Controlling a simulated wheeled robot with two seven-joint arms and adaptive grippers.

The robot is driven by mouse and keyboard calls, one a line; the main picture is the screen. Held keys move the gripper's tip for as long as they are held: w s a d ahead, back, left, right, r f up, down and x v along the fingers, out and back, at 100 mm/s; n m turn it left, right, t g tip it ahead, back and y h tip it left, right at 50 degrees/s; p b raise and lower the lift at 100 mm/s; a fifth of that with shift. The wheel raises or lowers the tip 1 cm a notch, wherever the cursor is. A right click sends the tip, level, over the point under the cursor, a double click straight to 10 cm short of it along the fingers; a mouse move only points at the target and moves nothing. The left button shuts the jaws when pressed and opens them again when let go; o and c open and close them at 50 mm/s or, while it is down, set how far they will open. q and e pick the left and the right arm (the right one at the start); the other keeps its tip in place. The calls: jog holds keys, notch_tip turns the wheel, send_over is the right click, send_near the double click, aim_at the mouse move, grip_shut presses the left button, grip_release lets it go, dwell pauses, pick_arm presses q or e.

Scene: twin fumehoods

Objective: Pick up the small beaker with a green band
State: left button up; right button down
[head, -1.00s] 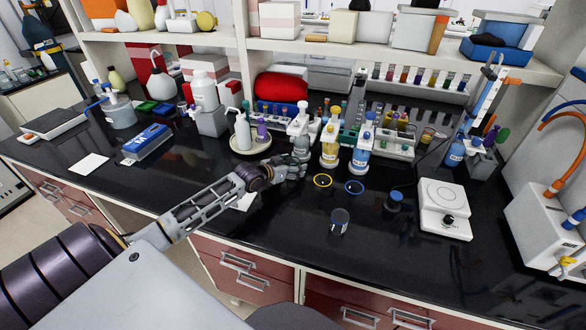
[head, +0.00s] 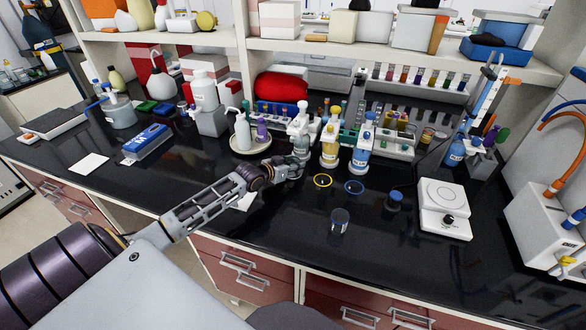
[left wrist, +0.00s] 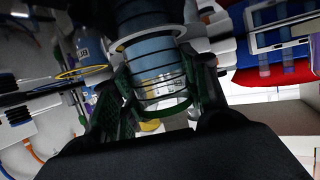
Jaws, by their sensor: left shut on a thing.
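The small beaker with a green band (left wrist: 165,112) shows in the left wrist view as clear glass with white printed marks, between dark fingers. My left gripper (left wrist: 160,95) is shut on it, one finger on each side. In the head view my left gripper (head: 287,170) is low over the black bench, in front of the white-capped bottles. The green-banded beaker cannot be made out there, as the gripper covers that spot. My right gripper is not in view.
A yellow-banded beaker (head: 323,181) and a blue-banded beaker (head: 354,187) stand just right of my gripper. Another small beaker (head: 340,221) stands nearer the front edge. Wash bottles (head: 330,146) stand close behind. A white hotplate (head: 444,209) is farther right. The bench front is mostly clear.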

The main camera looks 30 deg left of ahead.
pick_arm(q)
jog(key=shift+c, duration=0.5)
jog(key=shift+r, duration=0.15)
jog(key=shift+s+r, duration=0.2)
jog(key=shift+r, duration=0.15)
notch_tip(320, 180, up, 6)
jog(key=s+d+b, duration=0.1)
jog(key=s+d, duration=0.1)
jog(key=s, duration=0.7)
jog(key=s+d, duration=0.2)
jog(key=s, duration=0.8)
jog(key=shift+d+b, duration=0.3)
jog(key=shift+b, duration=0.05)
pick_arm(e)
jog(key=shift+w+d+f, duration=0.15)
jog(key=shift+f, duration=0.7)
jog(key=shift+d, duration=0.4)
